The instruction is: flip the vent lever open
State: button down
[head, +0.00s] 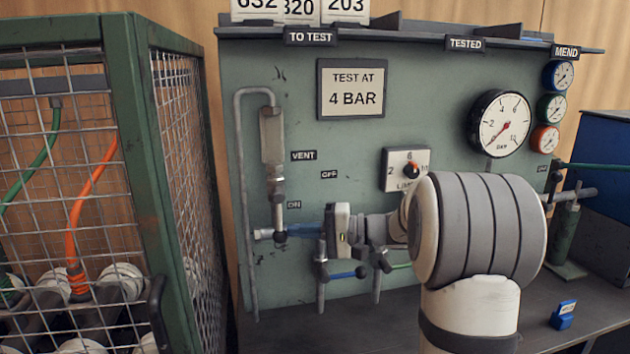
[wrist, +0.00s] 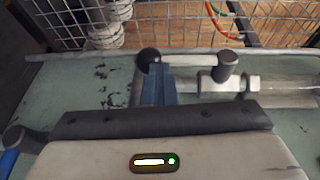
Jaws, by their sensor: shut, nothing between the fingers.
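The vent lever (head: 280,212) is a slim rod with a dark ball knob at its lower end. It hangs down from the valve under a silver cylinder (head: 272,135), near the ON label. The VENT label (head: 303,155) is higher up. In the wrist view the dark ball knob (wrist: 148,57) is just beyond the fingertips, and the valve's dark stem (wrist: 228,62) is to the right. My gripper (head: 300,231) has blue fingers shut and empty, pointing left just right of the knob. Its fingers also show in the wrist view (wrist: 155,84). I cannot tell whether they touch the lever.
A wire cage (head: 130,170) with green posts stands at left. A blue-handled valve (head: 345,274) and short upright pipes are just below my gripper. A large gauge (head: 500,124) and a dial plate (head: 405,169) are on the panel. A blue block (head: 563,315) lies on the bench at right.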

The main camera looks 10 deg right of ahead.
jog(key=shift+f, duration=0.1)
dwell(0.4)
jog(key=f+p+v, duration=0.1)
jog(key=v, duration=1.3)
jog(key=shift+w, duration=0.25)
jog(key=shift+r, duration=0.1)
